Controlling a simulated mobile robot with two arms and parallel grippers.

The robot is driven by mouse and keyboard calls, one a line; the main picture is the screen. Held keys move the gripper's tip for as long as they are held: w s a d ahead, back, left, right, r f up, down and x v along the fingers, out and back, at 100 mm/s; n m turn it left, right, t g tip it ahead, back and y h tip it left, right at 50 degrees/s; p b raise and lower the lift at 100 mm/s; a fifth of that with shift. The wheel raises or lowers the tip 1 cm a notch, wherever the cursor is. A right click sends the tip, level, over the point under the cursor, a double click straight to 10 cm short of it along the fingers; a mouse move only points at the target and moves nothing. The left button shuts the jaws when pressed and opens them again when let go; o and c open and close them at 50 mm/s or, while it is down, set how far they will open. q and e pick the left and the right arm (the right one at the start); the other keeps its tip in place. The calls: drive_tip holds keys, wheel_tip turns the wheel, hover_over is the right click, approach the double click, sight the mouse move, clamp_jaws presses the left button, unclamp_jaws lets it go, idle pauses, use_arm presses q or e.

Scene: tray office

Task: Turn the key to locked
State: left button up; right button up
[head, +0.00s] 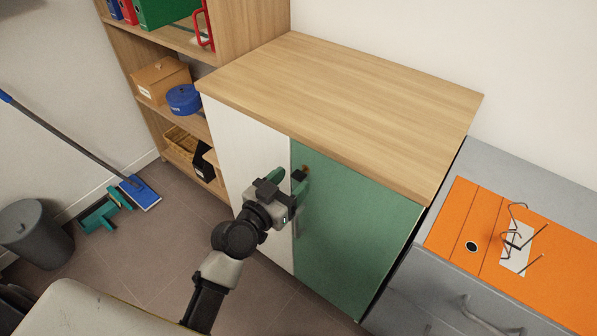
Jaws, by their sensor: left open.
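The cabinet has a wooden top, a white left door (243,165) and a green right door (352,222). Both doors look closed. A small brownish piece that looks like the key or its lock (305,169) shows near the upper left edge of the green door. My left gripper (300,180) is open, with its fingers right at this spot. The fingers partly hide it, so I cannot tell whether they touch the key or which way the key is turned. A handle (297,222) on the green door shows just below the gripper. My right gripper is not in view.
An orange binder (465,215) with metal parts lies on a grey drawer unit (440,290) at the right. A shelf (150,100) with boxes stands behind left. A blue mop (140,192), a dustpan (100,212) and a grey bin (35,235) are on the left floor. The wooden top (350,100) is clear.

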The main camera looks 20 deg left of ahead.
sight(295, 178)
use_arm(q)
drive_tip(key=shift+x, duration=1.7)
drive_tip(key=c, duration=0.9)
